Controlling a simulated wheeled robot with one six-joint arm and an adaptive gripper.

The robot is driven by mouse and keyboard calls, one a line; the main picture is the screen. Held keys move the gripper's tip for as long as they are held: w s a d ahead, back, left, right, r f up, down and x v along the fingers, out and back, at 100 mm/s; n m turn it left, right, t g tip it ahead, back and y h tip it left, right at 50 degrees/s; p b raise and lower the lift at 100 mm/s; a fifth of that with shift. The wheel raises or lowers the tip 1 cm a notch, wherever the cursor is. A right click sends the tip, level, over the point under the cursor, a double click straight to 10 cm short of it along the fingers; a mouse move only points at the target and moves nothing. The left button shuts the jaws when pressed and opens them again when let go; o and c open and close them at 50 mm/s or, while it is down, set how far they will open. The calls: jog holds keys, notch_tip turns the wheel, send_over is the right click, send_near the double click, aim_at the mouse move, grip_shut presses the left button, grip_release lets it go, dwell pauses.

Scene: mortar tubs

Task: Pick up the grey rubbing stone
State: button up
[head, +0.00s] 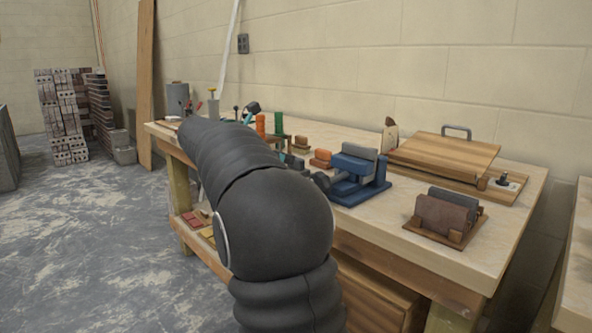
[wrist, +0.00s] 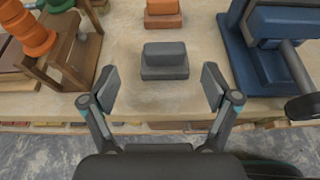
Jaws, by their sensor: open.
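The grey rubbing stone (wrist: 165,58), a dark grey block with a narrower raised grip on top, sits on the pale bench near its front edge. It also shows in the head view (head: 294,162), partly hidden by my arm. My gripper (wrist: 160,84) is open and empty. Its two fingers are spread wide to the left and right of the stone, on the near side of it, with clear space to each. No contact shows.
An orange rubbing stone (wrist: 163,14) sits just behind the grey one. A blue vise (head: 354,176) stands to the right. Bench surface around the grey stone is bare.

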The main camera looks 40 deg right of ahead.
aim_at(296, 160)
jog(key=shift+s+x, duration=0.1)
jog(key=shift+x, duration=1.55)
jog(key=shift+s+x, duration=0.15)
jog(key=shift+x, duration=1.5)
jog(key=c, duration=1.4)
